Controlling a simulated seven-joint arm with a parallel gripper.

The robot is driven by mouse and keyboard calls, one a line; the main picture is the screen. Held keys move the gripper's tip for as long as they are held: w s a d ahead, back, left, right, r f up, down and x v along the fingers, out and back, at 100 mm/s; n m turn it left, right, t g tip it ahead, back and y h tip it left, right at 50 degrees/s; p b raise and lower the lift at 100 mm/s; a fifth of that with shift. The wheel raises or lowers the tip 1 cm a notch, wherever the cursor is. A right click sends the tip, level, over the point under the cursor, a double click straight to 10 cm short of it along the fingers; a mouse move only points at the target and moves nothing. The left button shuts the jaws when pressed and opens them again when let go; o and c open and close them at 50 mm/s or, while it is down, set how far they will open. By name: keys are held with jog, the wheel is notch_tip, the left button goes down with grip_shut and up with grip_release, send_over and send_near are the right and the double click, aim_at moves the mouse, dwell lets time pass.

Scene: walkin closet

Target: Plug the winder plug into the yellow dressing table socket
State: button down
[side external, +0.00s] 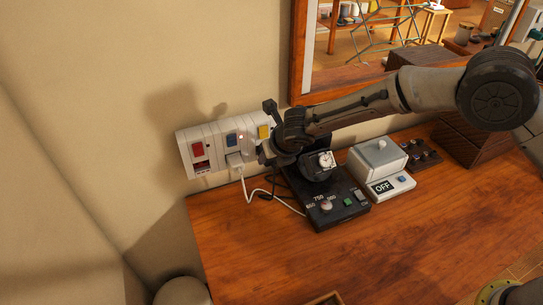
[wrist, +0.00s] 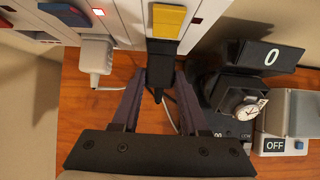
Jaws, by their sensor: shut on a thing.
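The black winder plug (wrist: 160,64) is held between the fingers of my gripper (wrist: 160,82), with its cable hanging below. Its far end meets the wall panel directly under the yellow switch (wrist: 168,20), covering the socket there; I cannot tell how deep it sits. In the side view my gripper (side external: 266,154) is close to the panel under the yellow switch (side external: 264,131) and hides the plug. The black watch winder (side external: 338,210), with a watch (side external: 325,160) on it, stands on the table right of my gripper.
A white plug (wrist: 95,54) fills the socket under the blue switch (side external: 231,139), left of my gripper. A red switch (side external: 198,149) is farther left. A white device marked OFF (side external: 381,187) stands beside the winder. The table front (side external: 300,265) is mostly clear.

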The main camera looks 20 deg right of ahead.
jog(key=shift+w, duration=0.65)
dwell(0.8)
jog(key=shift+c, duration=1.7)
grip_release()
jog(key=shift+s, duration=0.1)
